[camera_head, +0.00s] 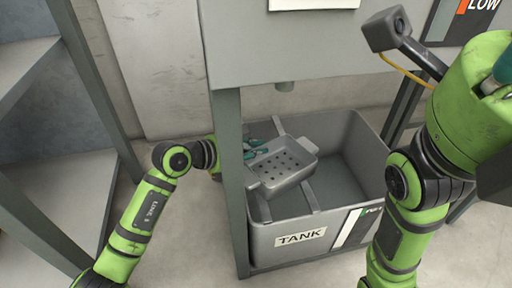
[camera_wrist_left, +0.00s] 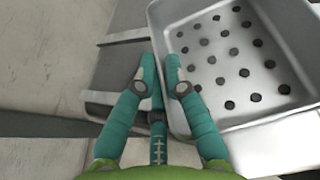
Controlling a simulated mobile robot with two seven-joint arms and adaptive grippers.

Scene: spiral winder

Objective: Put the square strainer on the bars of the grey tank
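The square strainer (camera_head: 286,162) is a grey metal pan with round holes. It sits at the top of the grey tank (camera_head: 372,150), slightly tilted in the head view; I cannot tell whether it rests on the bars. One bar (camera_head: 311,197) shows in front of it. In the left wrist view the strainer (camera_wrist_left: 235,60) fills the right side, and a bar (camera_wrist_left: 100,98) shows at left. My left gripper (camera_wrist_left: 160,68) has its teal fingers close together around the strainer's near wall. My right arm is at the right; only a teal part (camera_head: 503,68) shows at its end.
A table leg (camera_head: 232,185) stands before the tank's left end, close to my left arm. A grey shelf (camera_head: 70,190) stands at left. A dark lever with a box end (camera_head: 385,30) is at upper right.

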